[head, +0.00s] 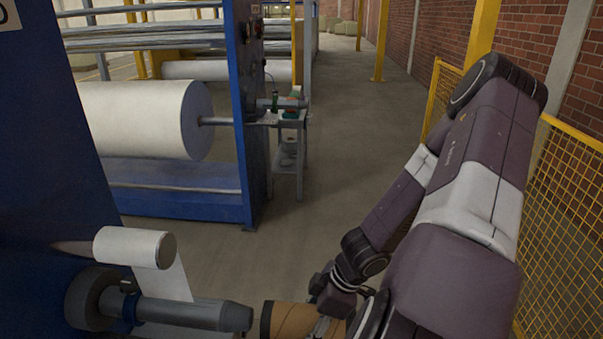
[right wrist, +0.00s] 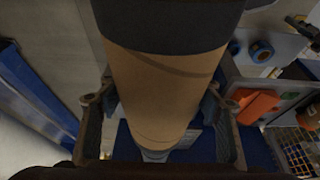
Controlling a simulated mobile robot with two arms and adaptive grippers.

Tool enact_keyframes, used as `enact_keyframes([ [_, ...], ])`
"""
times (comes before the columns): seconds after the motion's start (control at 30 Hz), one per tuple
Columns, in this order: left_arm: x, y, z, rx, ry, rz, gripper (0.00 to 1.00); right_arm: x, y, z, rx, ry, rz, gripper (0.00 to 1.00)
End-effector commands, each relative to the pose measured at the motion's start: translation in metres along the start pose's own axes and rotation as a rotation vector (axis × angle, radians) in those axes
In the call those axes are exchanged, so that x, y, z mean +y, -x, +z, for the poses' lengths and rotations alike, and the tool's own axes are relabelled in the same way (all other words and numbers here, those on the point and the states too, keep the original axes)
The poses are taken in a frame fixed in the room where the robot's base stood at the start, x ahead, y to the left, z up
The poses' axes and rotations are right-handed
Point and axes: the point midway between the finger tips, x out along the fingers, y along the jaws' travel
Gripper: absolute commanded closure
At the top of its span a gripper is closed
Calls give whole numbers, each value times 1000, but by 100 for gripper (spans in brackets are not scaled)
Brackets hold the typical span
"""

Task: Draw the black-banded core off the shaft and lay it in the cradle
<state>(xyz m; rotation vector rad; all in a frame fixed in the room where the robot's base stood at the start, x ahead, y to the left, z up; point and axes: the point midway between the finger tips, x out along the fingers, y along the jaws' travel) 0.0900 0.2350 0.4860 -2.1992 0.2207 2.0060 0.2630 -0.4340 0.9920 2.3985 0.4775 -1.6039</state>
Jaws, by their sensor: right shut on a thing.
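The brown cardboard core (head: 290,319) lies at the bottom of the head view, its dark band at the left end. A small gap shows between that end and the tip of the grey shaft (head: 195,312), so the core looks clear of it. My right gripper (head: 332,302) is shut on the core. In the right wrist view the core (right wrist: 160,90) fills the middle between my two fingers (right wrist: 160,108), its wide dark band (right wrist: 170,22) at the top. I cannot pick out the cradle. My left gripper is not in view.
A blue machine panel (head: 45,130) stands at left, with a small white roll (head: 133,247) above the shaft. A large white roll (head: 150,118) and a small cart (head: 288,150) stand further back. Yellow mesh fencing (head: 560,215) runs along the right. The middle floor is clear.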

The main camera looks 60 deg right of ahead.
Motion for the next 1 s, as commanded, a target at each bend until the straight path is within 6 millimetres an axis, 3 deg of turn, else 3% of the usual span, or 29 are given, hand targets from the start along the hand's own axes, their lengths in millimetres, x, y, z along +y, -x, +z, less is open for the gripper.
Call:
enact_keyframes([
  [0.33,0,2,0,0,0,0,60,0,3,1,1,1,1,72],
  [1.0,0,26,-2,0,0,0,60,1,49,28,0,1,2,72],
])
